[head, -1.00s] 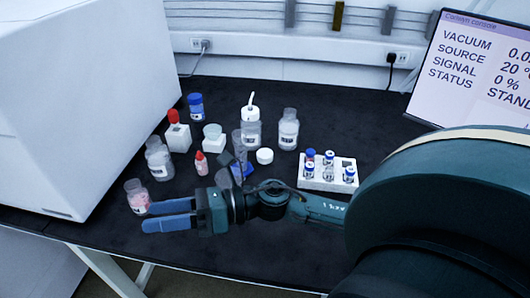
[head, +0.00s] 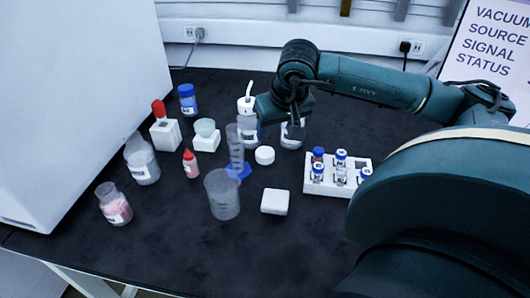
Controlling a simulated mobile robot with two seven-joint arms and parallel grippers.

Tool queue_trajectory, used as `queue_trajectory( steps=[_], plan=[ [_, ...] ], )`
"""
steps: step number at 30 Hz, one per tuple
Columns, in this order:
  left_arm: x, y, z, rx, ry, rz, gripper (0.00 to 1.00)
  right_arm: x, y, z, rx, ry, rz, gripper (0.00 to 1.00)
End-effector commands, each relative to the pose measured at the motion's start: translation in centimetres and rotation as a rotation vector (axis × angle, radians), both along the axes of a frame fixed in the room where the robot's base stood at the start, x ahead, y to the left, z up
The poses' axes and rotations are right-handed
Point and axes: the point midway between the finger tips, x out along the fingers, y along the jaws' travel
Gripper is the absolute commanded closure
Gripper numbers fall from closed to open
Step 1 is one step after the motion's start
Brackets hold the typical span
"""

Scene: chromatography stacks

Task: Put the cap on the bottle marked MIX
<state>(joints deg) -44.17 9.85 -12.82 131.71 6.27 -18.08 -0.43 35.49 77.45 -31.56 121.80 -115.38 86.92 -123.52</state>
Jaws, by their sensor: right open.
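A round white cap (head: 264,155) lies on the dark bench near the middle. Labelled clear bottles stand around it: one (head: 292,139) behind it and to the right, partly hidden by my right gripper, one (head: 142,163) at the left, and one with pink contents (head: 115,207) at the front left. Their labels are too small to read, so I cannot tell which is marked MIX. My right gripper (head: 283,118) is open, with its fingers partly hidden, and appears in front of the bottle behind the cap. I cannot tell if it touches it. My left gripper is out of view.
A wash bottle (head: 248,128), a graduated cylinder (head: 236,150), a beaker (head: 222,195), a white square block (head: 275,201) and a vial rack (head: 345,188) crowd the middle. A red dropper bottle (head: 191,164) stands left. The front of the bench (head: 260,255) is clear.

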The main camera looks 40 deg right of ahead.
Motion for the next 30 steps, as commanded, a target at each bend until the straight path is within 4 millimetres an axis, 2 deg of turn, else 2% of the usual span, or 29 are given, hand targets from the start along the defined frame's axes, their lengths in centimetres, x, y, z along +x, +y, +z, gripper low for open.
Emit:
queue_trajectory(
  steps=[9,12,16,26,30],
  plan=[
    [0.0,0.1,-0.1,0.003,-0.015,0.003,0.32,1.9,-0.6,-5.2,0.005,0.004,-0.001,0.43],
    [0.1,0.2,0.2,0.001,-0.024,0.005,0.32,2.5,-0.8,-6.4,0.005,0.003,-0.001,0.43],
    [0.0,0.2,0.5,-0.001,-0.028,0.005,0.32,2.8,-0.9,-7.2,0.004,0.002,0.000,0.43],
    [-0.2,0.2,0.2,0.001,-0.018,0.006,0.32,2.9,-0.9,-7.3,0.004,0.002,0.000,0.43],
    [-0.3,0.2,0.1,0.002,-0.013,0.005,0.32,3.7,-1.1,-8.8,0.007,0.004,-0.001,0.43]
  ],
)
